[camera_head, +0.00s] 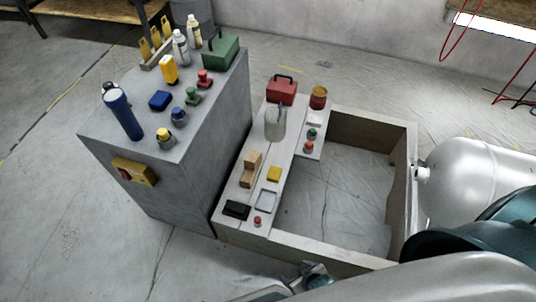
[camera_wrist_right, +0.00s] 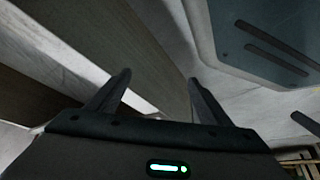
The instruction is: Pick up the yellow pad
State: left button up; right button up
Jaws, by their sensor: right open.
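The yellow pad (camera_head: 273,174) is a small flat yellow block. It lies on the pale boards laid across the left part of a low rectangular frame (camera_head: 350,262). My right gripper (camera_head: 316,270) is at the bottom of the head view, by the frame's near edge and well short of the pad. In the right wrist view its two fingers (camera_wrist_right: 158,86) stand apart with nothing between them, and the pad does not show there. My left gripper is not in view.
Near the pad are wooden blocks (camera_head: 250,170), a black tray (camera_head: 236,210), a grey tray (camera_head: 265,201) and a small red-topped item (camera_head: 257,221). A clear jug (camera_head: 275,124) and red toolbox (camera_head: 282,90) stand farther back. A tall grey cabinet (camera_head: 190,185) is left.

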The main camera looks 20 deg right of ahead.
aim_at(274, 173)
jog(key=i+j+z, duration=0.25)
jog(key=j+z, duration=0.2)
jog(key=i+j+z, duration=0.1)
jog(key=j+z, duration=0.15)
jog(key=j, duration=0.15)
